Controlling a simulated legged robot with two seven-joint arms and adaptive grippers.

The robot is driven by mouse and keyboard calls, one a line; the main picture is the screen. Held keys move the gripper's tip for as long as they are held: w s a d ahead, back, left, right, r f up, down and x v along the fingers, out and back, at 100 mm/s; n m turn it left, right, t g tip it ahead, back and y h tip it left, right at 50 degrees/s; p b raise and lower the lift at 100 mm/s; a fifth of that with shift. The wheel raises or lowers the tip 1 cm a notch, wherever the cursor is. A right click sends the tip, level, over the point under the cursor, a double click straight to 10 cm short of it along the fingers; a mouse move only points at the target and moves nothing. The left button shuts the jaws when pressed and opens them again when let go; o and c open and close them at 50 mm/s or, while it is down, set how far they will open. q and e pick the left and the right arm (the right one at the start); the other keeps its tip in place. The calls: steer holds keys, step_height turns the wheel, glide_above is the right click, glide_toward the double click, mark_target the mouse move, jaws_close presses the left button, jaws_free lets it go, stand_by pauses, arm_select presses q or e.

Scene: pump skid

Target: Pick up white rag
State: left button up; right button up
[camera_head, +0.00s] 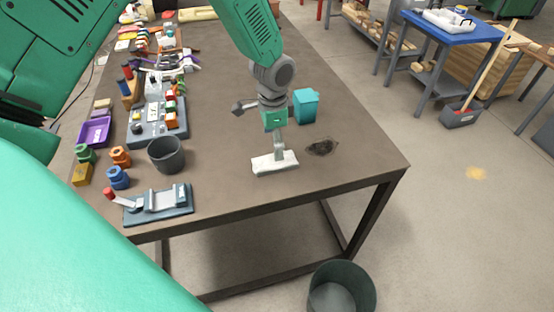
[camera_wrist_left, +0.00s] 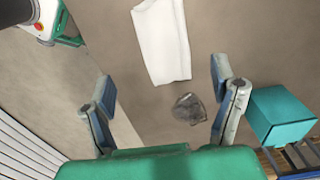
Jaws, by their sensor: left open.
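The white rag (camera_head: 263,165) lies flat on the brown table, close to its front edge, as a folded rectangular strip. My left gripper (camera_head: 279,149) reaches down from above and appears over the rag, overlapping its far side in the head view. In the left wrist view the rag (camera_wrist_left: 162,42) lies ahead of the open fingers of my left gripper (camera_wrist_left: 163,84), with nothing held between them. I cannot tell the exact height of the fingertips above the rag. My right gripper is not in view.
A teal box (camera_head: 306,107) stands right of the gripper. A dark grey cup (camera_head: 166,155) and a clamp-like fixture (camera_head: 160,203) stand to the left. A bin (camera_head: 342,290) is on the floor.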

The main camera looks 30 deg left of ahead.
mark_target(273, 157)
arm_select(q)
steer(key=f, duration=0.2)
steer(key=shift+w+f, duration=0.3)
steer(key=shift+a+f, duration=0.25)
steer(key=shift+f, duration=0.3)
step_height(273, 157, down, 4)
steer(key=shift+w+a+r+p, duration=0.1)
steer(key=shift+w+r+p, duration=0.05)
steer(key=shift+p, duration=0.15)
steer(key=shift+w+d+f, duration=0.1)
steer(key=shift+d+f, duration=0.1)
steer(key=shift+f, duration=0.2)
steer(key=shift+d+r, duration=0.15)
steer(key=c, duration=1.3)
steer(key=shift+o, duration=0.2)
